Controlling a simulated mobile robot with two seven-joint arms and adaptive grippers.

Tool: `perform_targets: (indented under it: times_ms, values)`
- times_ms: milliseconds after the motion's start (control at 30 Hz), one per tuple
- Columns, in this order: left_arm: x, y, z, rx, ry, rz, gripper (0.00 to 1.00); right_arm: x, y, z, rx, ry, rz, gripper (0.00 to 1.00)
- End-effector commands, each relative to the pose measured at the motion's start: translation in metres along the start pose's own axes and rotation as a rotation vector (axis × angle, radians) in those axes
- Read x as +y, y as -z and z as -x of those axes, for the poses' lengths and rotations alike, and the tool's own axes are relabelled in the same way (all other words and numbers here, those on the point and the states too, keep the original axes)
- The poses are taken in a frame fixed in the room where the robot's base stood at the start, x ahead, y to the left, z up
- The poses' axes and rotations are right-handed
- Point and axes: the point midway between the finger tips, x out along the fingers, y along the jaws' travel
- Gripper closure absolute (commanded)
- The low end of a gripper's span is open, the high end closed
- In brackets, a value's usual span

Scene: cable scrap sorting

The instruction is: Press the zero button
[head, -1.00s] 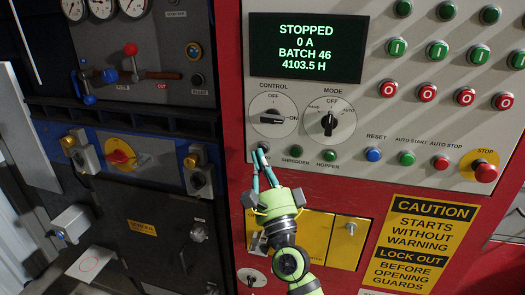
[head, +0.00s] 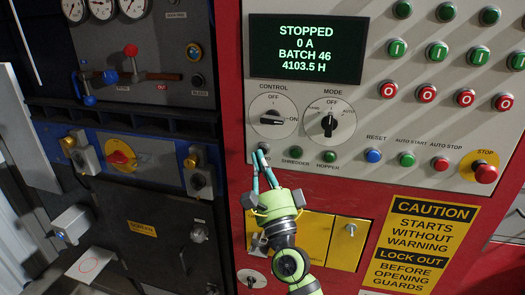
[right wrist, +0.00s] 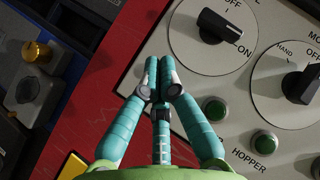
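My right gripper (head: 262,150) reaches up to the lower left corner of the grey control panel (head: 355,165), below the CONTROL knob (head: 272,117). Its teal fingers are shut together in the right wrist view (right wrist: 160,66), with nothing seen between them. The fingertips cover the leftmost spot of the lower button row. A label there is mostly hidden, so I cannot read it or see a zero button clearly. I cannot tell whether the tips touch the panel. Red buttons marked 0, one of them at the left (head: 388,90), sit higher on the right. My left gripper is not in view.
Green SHREDDER (head: 295,153) and HOPPER (head: 329,157) buttons sit just right of the fingertips. The blue RESET button (head: 373,155) and red STOP button (head: 485,173) are farther right. The MODE knob (head: 329,124) is above. The display (head: 305,47) reads STOPPED.

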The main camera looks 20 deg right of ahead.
Motion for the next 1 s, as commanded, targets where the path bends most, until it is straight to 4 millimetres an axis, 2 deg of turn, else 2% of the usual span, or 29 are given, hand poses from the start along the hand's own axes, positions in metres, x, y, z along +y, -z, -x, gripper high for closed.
perform_targets:
  times_ms: [1000]
  values:
    - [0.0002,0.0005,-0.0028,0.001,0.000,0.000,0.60,0.0029,0.0067,-0.0069,0.000,0.000,0.000,1.00]
